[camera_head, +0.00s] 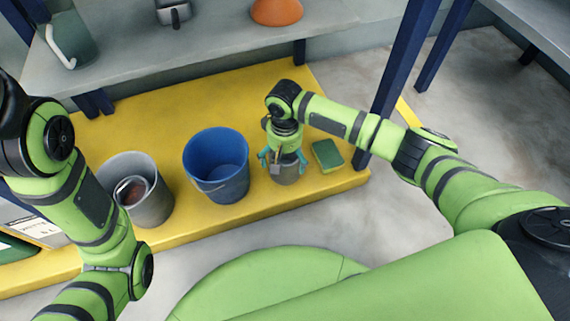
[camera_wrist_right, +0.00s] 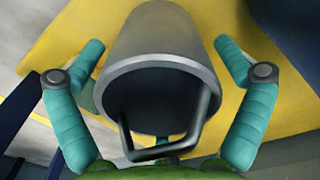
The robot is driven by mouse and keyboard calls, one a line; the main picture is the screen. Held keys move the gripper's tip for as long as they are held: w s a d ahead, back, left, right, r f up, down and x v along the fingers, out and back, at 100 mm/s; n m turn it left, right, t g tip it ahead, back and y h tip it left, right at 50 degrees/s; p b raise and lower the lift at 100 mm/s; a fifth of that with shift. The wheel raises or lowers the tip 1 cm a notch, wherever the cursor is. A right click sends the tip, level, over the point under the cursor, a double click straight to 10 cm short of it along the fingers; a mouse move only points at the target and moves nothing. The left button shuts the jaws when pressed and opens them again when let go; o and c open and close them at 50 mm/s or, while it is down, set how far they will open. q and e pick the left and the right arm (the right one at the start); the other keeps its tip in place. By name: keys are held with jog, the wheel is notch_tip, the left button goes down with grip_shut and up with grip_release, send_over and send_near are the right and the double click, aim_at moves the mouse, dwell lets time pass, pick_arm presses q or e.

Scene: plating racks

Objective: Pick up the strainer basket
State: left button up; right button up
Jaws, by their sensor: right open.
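A small grey basket with a looped handle, which looks like the strainer basket (camera_head: 286,174), stands on the yellow platform below my right gripper (camera_head: 283,159). In the right wrist view the basket (camera_wrist_right: 160,64) shows its grey wall, dark opening and dark handle between the two teal fingers. The right gripper is open, with one finger on each side of the basket and gaps visible on both sides. My left arm comes in from the left, but its gripper is out of view.
A blue bucket (camera_head: 216,166) stands just left of the basket, and a green and yellow sponge (camera_head: 327,155) lies just right. A grey bucket (camera_head: 152,206) with a round item inside is farther left. A grey shelf (camera_head: 215,38) and blue post (camera_head: 396,80) stand behind.

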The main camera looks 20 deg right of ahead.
jog(key=c, duration=1.1)
jog(key=shift+r, duration=0.1)
